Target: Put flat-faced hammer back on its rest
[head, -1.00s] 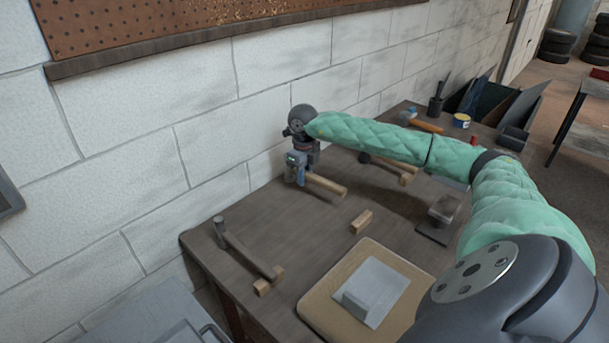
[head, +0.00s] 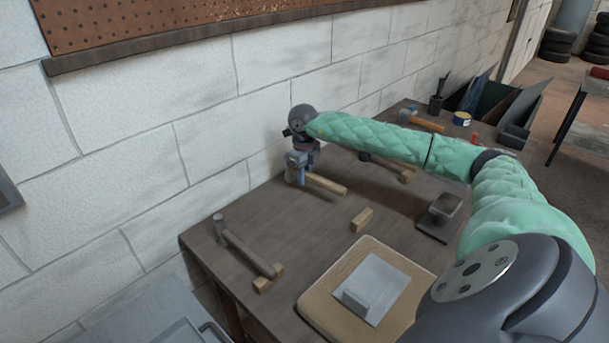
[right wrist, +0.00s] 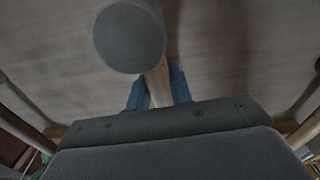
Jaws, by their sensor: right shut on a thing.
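My right gripper (head: 298,180) is at the back edge of the bench near the wall, shut on the flat-faced hammer. The hammer's wooden handle (head: 327,185) sticks out to the right of the fingers in the head view. In the right wrist view its round, flat grey face (right wrist: 130,38) shows, with the handle (right wrist: 158,84) between the blue fingers. In the head view the gripper hides its head. I cannot tell whether the hammer touches the bench. A small wooden block (head: 361,220) stands bare in front of the handle's end. My left gripper is not in view.
Another hammer (head: 245,248) lies at the left, its handle end at a wooden block (head: 264,285). A further hammer (head: 387,164) lies partly under my right arm. A board with a grey plate (head: 376,289) and a dark metal stand (head: 440,215) are nearer.

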